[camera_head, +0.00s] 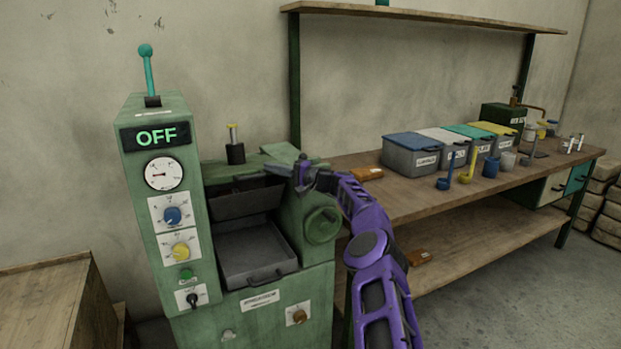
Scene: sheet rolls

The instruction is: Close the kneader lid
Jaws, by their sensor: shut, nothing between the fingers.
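The kneader (265,310) is a green machine with a tall control column (185,255) on its left. Its front is open, showing a grey metal tray (250,245) with a bar handle at its front edge. A dark panel (240,203) stands behind the tray under the green top; I cannot tell for sure which piece is the lid. My gripper (301,170), on a purple arm, is at the top right edge of the machine, beside the green top piece. Its fingers are shut and empty; I cannot tell whether they touch the machine.
The column shows "OFF" and carries a gauge, knobs and a teal lever (148,70). To the right stands a wooden bench (440,200) with several lidded bins and small cups. A wooden crate (55,305) is at the lower left. Open floor lies at the lower right.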

